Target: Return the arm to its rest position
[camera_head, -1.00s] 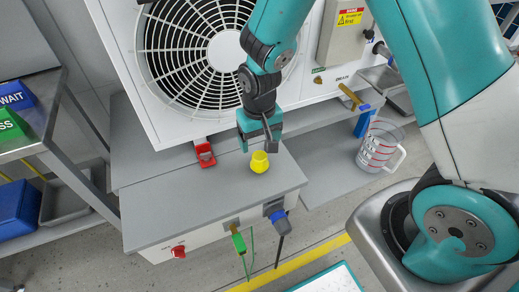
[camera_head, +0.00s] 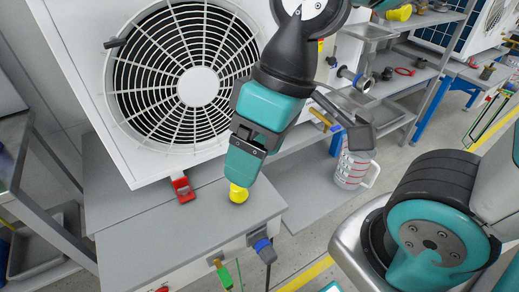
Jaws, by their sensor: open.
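My gripper (camera_head: 243,170) is teal and black and points down over the grey bench top (camera_head: 160,225) in front of the large white fan unit (camera_head: 75,75). It is open, seen nearly side-on, so the gap between its fingers is hard to make out. A small yellow cup-like part (camera_head: 238,194) is on the bench top just below the fingertips, its upper end partly hidden by them. I cannot tell whether they touch it. My arm reaches in from the top right and is bent.
A red clamp-like part (camera_head: 183,188) sits left of the yellow part. A clear measuring jug (camera_head: 352,170) stands on the lower shelf to the right. Blue (camera_head: 264,248) and green (camera_head: 223,273) hose connectors are at the bench front. A metal table (camera_head: 12,150) is at left.

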